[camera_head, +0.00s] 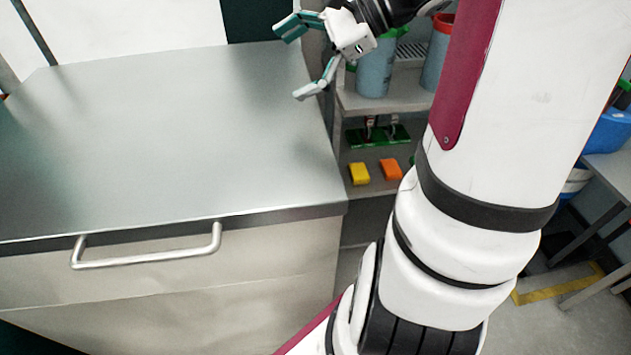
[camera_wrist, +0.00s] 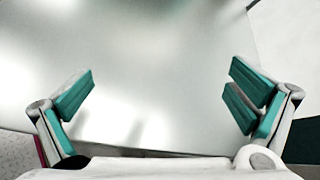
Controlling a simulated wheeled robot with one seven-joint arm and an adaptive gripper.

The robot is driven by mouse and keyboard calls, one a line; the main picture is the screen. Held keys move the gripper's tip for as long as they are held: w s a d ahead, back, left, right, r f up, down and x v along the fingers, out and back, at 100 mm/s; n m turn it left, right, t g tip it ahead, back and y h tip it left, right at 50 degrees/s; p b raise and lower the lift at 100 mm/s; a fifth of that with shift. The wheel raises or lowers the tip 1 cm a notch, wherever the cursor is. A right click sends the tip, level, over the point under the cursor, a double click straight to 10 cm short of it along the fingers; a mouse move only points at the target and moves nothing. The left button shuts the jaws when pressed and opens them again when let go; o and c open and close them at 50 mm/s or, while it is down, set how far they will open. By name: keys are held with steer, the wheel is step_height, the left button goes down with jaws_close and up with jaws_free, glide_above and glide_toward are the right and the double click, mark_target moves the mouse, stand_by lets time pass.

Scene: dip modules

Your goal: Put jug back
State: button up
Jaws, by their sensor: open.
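My gripper (camera_head: 300,60) is open and empty near the far right corner of the metal worktop. In the wrist view its two teal-padded fingers (camera_wrist: 158,95) are spread wide over bare metal, with nothing between them. A grey-blue jug with a green rim (camera_head: 375,70) stands upright on the shelf to the right of the worktop, just right of my gripper and apart from its fingers. A similar vessel with a red rim (camera_head: 435,55) stands further right on that shelf, partly hidden by my arm. I cannot tell which one the task means.
The metal worktop (camera_head: 160,140) is bare, with a drawer handle (camera_head: 150,250) at its front. The lower shelf holds a yellow block (camera_head: 359,174), an orange block (camera_head: 391,169) and a green rack (camera_head: 378,136). A blue bin (camera_head: 610,132) is at the far right.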

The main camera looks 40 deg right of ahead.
steer(key=s+a+n+g+h, duration=0.1)
steer(key=s+a+n+g, duration=0.1)
steer(key=s+a+n, duration=0.1)
steer(key=s+a+f+n+g+h, duration=0.1)
steer(key=s+a+n+g, duration=0.1)
steer(key=s+a+n, duration=0.2)
steer(key=s+a+n+g+h, duration=0.1)
steer(key=s+a+n, duration=0.3)
steer(key=a, duration=0.4)
steer(key=shift+s+f+g, duration=0.15)
steer(key=shift+s+g, duration=0.35)
steer(key=shift+s, duration=0.05)
steer(key=s+d+f+n+h, duration=0.1)
steer(key=s+n+h, duration=0.4)
steer(key=s+n, duration=0.4)
steer(key=shift+s+f+n+t+h, duration=0.3)
steer(key=shift+s+f+h, duration=0.1)
step_height(320, 180, up, 10)
steer(key=t+p, duration=0.1)
steer(key=p, duration=0.7)
steer(key=shift+f+t, duration=0.25)
steer(key=shift+t, duration=0.15)
